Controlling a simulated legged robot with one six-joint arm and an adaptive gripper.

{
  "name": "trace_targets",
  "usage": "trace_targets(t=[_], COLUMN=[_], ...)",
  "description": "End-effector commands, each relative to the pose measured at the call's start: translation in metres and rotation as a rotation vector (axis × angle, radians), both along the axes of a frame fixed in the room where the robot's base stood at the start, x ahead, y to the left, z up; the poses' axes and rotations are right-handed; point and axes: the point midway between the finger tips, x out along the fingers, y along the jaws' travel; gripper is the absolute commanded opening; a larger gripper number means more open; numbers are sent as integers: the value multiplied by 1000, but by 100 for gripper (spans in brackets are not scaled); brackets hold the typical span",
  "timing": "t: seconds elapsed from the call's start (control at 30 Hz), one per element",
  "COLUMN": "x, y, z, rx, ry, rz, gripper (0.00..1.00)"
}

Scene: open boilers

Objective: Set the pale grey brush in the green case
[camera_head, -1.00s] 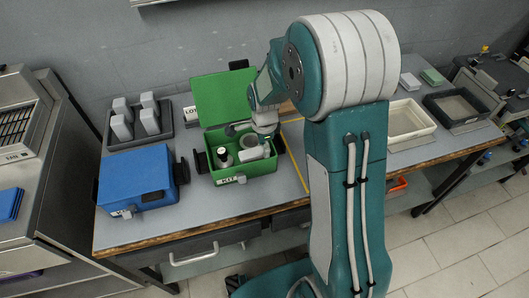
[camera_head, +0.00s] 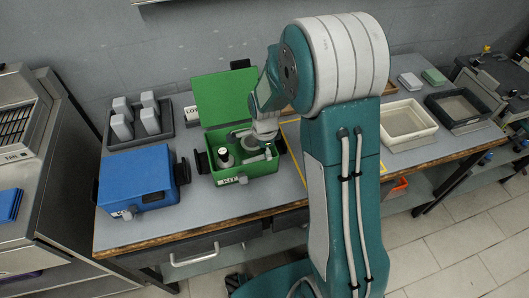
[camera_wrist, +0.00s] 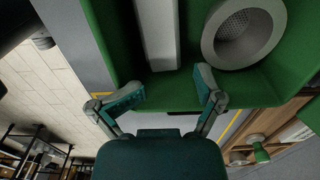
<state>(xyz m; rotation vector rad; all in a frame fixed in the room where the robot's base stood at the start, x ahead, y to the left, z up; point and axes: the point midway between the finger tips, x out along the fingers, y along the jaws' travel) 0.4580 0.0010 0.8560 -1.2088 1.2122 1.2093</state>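The green case (camera_head: 262,168) stands on the bench with its lid (camera_head: 224,98) raised. My gripper (camera_wrist: 172,82) is over the case's right part; in the head view my arm partly hides it and the case's inside. In the wrist view its two fingers are spread with nothing between them. A pale grey bar, seemingly the brush (camera_wrist: 157,35), lies inside the case just beyond the fingertips, apart from them. Beside it in the case is a round grey cup (camera_wrist: 243,32) with a perforated bottom. A small dark-and-white bottle (camera_head: 225,158) stands in the case's left part.
A closed blue case (camera_head: 137,178) stands left of the green one. Behind it a dark tray (camera_head: 166,135) holds several grey blocks. To the right are a cream tray (camera_head: 408,139), a dark tray (camera_head: 430,108) and two small blocks. The bench front left of my arm is clear.

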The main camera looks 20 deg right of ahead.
Motion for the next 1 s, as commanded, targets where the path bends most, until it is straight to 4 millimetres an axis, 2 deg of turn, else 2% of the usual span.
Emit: trace_targets(t=[0.4,0.5,0.73,0.87,1.0], x=[1,2,-2,-20,-52], y=[0,0,0,0,0], z=[85,99,118,146,183], rx=[0,0,0,-6,-30], ry=[-6,-5,-12,-65,-142], rz=[0,0,25,171,423], gripper=[84,84,84,84,84])
